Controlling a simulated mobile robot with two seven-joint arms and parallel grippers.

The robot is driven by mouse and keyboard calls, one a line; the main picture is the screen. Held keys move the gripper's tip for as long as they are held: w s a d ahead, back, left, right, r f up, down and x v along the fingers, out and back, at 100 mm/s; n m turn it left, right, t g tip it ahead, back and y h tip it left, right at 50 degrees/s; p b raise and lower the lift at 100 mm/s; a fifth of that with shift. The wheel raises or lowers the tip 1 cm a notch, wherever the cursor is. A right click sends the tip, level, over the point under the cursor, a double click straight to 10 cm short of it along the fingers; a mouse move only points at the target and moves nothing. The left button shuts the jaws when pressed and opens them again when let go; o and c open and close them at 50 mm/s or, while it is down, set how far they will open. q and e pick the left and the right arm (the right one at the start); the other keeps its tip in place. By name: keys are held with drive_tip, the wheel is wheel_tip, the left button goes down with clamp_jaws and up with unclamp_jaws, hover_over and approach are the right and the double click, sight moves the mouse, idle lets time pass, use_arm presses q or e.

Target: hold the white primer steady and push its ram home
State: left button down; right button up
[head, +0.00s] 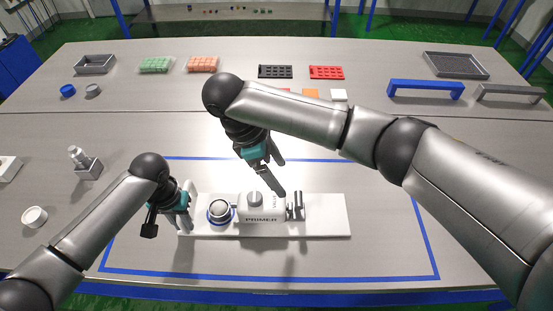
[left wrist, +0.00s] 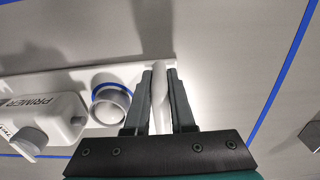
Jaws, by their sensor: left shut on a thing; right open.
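The white primer (head: 262,215), lettered PRIMER, sits upright on a long white base plate (head: 330,226). A grey knob (head: 255,198) is on its top, and a dark grey piece with upright plates (head: 296,206) is at its right end; I cannot tell surely which is the ram. A blue-ringed round cup (head: 219,211) is at its left. My left gripper (head: 184,217) is shut on a white upright grip (left wrist: 160,98) at the plate's left end. The primer body also shows in the left wrist view (left wrist: 48,115). My right gripper (head: 281,178) is open and empty above the primer.
Blue tape (head: 427,232) outlines the work area, with free room right of the plate. Trays, racks and a blue handle (head: 426,87) are at the back.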

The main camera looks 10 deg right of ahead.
use_arm(q)
drive_tip(key=c, duration=0.7)
unclamp_jaws()
